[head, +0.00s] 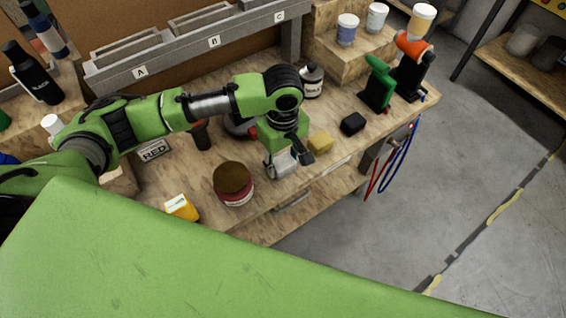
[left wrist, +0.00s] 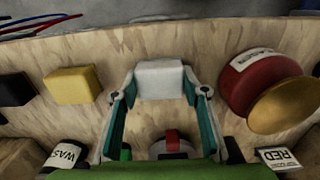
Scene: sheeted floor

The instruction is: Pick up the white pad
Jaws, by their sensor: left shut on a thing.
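The white pad (left wrist: 160,78) sits between the two fingers of my left gripper (left wrist: 160,95) in the left wrist view, with the fingers touching its sides. In the head view my left gripper (head: 284,166) points down over the workbench near its front edge. The white pad (head: 283,160) shows there only in part, hidden by the fingers. My left gripper is shut on the pad. I cannot tell whether the pad is clear of the bench top. My right gripper is in neither view.
A yellow block (head: 320,142) and a black block (head: 352,123) lie right of the gripper. A dark red can (head: 233,183) stands to its left, with a yellow box (head: 181,207) farther left. A bottle (head: 312,80) stands behind. Labelled grey bins (head: 190,48) line the back.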

